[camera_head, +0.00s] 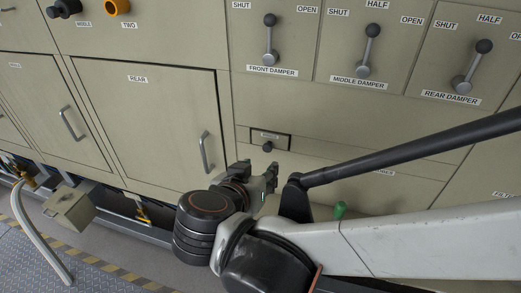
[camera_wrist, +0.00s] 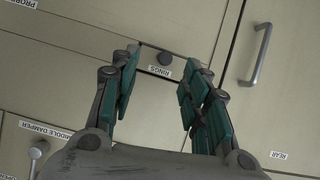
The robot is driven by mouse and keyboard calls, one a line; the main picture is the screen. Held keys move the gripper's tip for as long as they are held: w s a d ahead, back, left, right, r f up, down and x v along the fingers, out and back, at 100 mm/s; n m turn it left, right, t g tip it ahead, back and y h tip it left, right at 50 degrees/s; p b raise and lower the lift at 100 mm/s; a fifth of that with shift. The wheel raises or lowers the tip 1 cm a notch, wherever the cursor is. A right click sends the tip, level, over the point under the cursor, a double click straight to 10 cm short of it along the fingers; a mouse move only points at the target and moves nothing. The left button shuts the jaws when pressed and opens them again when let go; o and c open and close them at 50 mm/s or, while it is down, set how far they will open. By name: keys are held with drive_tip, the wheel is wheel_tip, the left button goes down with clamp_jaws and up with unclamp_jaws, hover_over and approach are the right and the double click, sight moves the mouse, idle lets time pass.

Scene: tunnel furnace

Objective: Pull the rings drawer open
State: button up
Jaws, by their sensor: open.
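The rings drawer (camera_head: 284,136) is a small drawer front with a dark outline in the beige panel, below the front damper. Its dark round knob (camera_head: 267,146) sticks out, and the drawer looks shut. In the wrist view, which is turned over, the knob (camera_wrist: 165,58) and the RINGS label (camera_wrist: 160,72) show between the fingertips. My gripper (camera_head: 270,170) is open and empty, just below and in front of the knob in the head view. Its green-padded fingers (camera_wrist: 170,68) lie either side of the drawer in the wrist picture. The fingers appear apart from the knob.
The rear door (camera_head: 150,125) with its upright handle (camera_head: 205,152) is left of the drawer. Three damper levers, front (camera_head: 270,40), middle (camera_head: 368,50) and rear (camera_head: 472,68), stick out above. A small beige box (camera_head: 70,208) hangs low at the left.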

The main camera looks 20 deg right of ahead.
sight(266, 148)
drive_tip(key=shift+m+t+h, duration=0.3)
drive_tip(key=shift+m+t, duration=0.3)
drive_tip(key=b+x, duration=0.1)
drive_tip(key=x, duration=0.2)
drive_tip(key=w+a+b+x, duration=0.1)
drive_tip(key=b+x, duration=0.1)
drive_tip(key=x, duration=0.2)
drive_tip(key=b+x, duration=0.1)
drive_tip(key=x, duration=0.3)
drive_tip(key=shift+w+a+r+b, duration=0.1)
drive_tip(key=shift+w+r+b, duration=0.1)
drive_tip(key=shift+w+b, duration=0.1)
drive_tip(key=shift+w+d+f, duration=0.2)
drive_tip(key=shift+w+d, duration=0.1)
drive_tip(key=shift+w, duration=0.3)
